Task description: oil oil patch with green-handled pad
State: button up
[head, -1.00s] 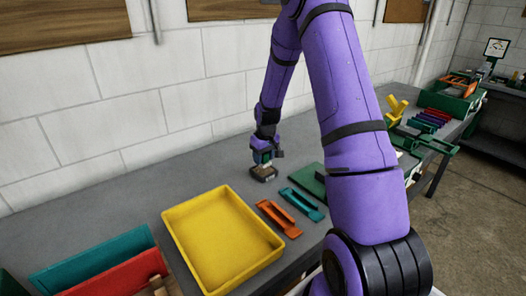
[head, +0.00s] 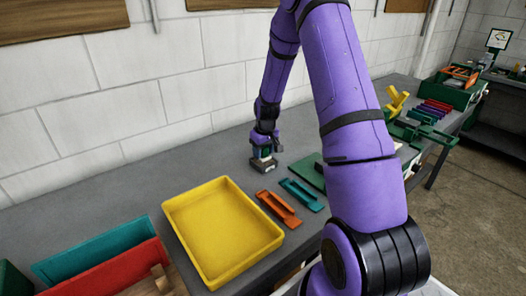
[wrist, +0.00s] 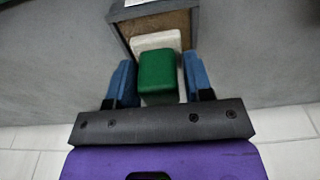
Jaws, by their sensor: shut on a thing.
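My gripper (wrist: 158,82) is shut on the green handle (wrist: 158,70) of the pad, with a blue finger on each side. The pad's pale body (wrist: 155,40) shows just beyond the handle. It is at a small grey open box (wrist: 192,30) with a brown inside; I cannot tell if the pad touches its bottom. In the head view my gripper (head: 265,146) points down at this box (head: 263,164) on the bench, near the wall. I cannot make out the oil patch in either view.
A yellow tray (head: 275,245) stands on the grey bench (head: 110,205) at the front. An orange tool (head: 278,208) and a teal tool (head: 301,194) lie right of it. A green flat piece (head: 306,172) is partly behind my arm. The bench left of the box is clear.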

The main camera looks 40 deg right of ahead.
jog(key=shift+f, duration=0.6)
dwell(1.4)
jog(key=shift+r, duration=0.15)
jog(key=shift+r, duration=3.4)
jog(key=shift+s, duration=0.1)
